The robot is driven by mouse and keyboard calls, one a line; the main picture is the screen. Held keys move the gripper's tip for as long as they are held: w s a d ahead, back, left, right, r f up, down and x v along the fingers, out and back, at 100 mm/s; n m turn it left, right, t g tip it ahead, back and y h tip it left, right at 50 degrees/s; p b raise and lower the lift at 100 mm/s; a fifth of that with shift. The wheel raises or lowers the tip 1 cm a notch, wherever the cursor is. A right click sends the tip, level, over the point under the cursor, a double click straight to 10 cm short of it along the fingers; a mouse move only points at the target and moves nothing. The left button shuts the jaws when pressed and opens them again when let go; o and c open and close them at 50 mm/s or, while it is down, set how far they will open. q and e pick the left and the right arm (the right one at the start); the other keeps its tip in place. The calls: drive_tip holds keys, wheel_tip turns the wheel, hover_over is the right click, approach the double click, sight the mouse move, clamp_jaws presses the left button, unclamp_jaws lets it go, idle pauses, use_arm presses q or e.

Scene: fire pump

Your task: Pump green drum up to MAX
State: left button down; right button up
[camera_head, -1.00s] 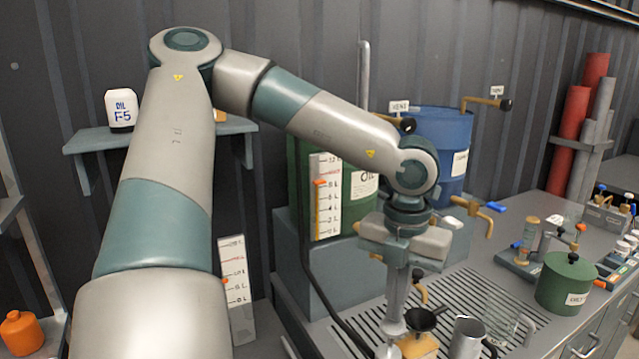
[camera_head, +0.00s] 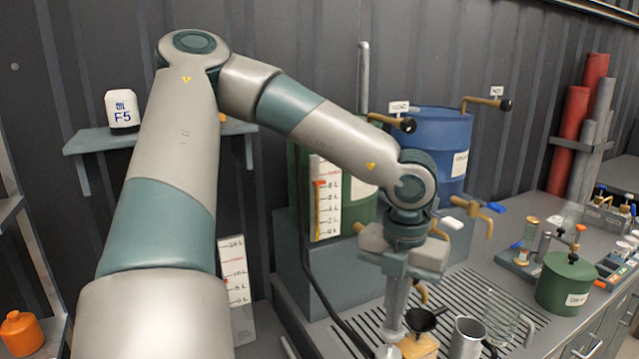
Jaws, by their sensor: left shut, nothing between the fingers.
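The large green drum (camera_head: 361,211) stands on a grey stand behind my left arm, which hides part of it. A white level gauge (camera_head: 329,215) is on its front, with an orange marker (camera_head: 320,183) near the upper part of the scale, just below a red line of text too small to read. A grey vertical rod (camera_head: 364,75) rises behind the drum. My left gripper (camera_head: 390,335) points down over the slotted grate, shut and empty, beside the black funnel (camera_head: 422,319). Whether its fingertips touch anything I cannot tell. My right gripper is out of view.
A blue drum (camera_head: 440,128) with brass taps stands right of the green one. A metal cup (camera_head: 467,338) and a glass jug (camera_head: 502,322) stand near the funnel. A small green pot (camera_head: 566,283) is at the right. A second scale board (camera_head: 234,270) leans at the left.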

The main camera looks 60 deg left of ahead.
use_arm(q)
drive_tip(key=shift+s+f, duration=0.1)
drive_tip(key=shift+f, duration=2.05)
drive_tip(key=shift+r, duration=3.1)
drive_tip(key=shift+f, duration=0.2)
drive_tip(key=shift+f, duration=2.95)
drive_tip(key=shift+r, duration=0.2)
drive_tip(key=shift+r+p, duration=0.55)
drive_tip(key=shift+r, duration=2.4)
